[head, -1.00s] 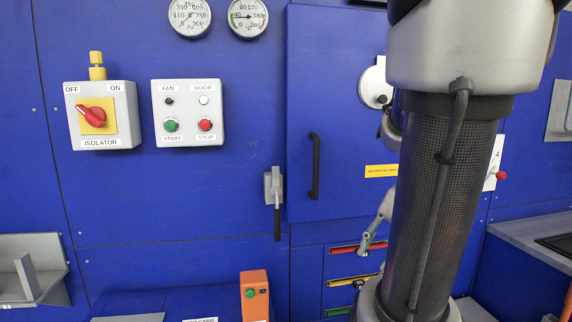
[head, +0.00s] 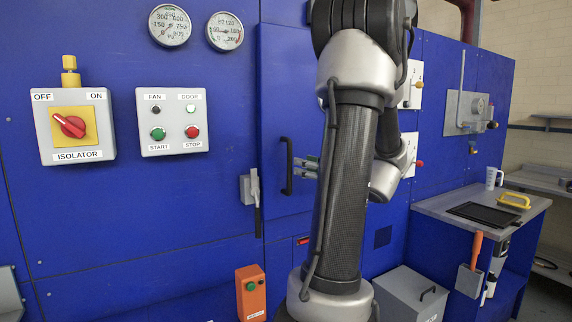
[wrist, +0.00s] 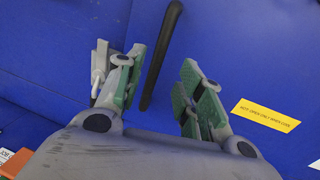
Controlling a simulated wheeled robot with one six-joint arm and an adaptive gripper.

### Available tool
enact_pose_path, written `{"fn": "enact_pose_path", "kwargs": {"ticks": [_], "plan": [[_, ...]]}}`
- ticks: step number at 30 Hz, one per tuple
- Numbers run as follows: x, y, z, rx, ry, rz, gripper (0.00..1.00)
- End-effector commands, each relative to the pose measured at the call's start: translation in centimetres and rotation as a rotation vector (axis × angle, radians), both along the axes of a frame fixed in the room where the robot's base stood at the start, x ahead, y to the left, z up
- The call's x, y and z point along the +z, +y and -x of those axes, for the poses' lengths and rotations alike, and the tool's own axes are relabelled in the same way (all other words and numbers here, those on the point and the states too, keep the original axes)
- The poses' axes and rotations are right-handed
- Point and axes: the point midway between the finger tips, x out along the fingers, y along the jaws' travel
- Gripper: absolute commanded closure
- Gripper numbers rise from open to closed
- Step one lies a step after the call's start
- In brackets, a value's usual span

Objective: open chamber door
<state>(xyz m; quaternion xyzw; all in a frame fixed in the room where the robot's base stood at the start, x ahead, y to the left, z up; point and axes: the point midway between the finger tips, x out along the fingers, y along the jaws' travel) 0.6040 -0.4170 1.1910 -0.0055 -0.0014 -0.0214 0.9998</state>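The chamber door (head: 287,70) is a blue panel that looks closed, flush with the dryer front. Its black vertical bar handle (head: 288,166) is near its left edge. My gripper (head: 306,167) is just right of the handle in the head view, partly hidden by my arm. In the wrist view, my gripper (wrist: 160,75) is open with green-padded fingers, and the handle (wrist: 161,55) shows between them, untouched as far as I can tell. A grey latch (head: 251,188) left of the door has its dark lever hanging down; the latch also shows in the wrist view (wrist: 98,66).
The isolator switch (head: 70,126) and the fan/door button panel (head: 172,122) are on the left wall. An orange button box (head: 250,291) stands below the latch. A grey bin (head: 408,295) and a side table (head: 430,205) are to the right. A yellow label (wrist: 266,114) is on the door.

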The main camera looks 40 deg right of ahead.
Motion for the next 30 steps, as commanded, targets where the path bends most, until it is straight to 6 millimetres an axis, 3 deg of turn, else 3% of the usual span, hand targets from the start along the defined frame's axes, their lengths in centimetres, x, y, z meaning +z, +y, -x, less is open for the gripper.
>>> {"fn": "enact_pose_path", "kwargs": {"ticks": [15,26,30], "plan": [[-0.1,-0.1,-7.0,0.004,0.001,-0.013,0.63],[-0.1,-0.2,-7.7,0.003,0.002,-0.013,0.63],[-0.1,-0.2,-7.7,0.002,0.002,-0.013,0.87]]}}
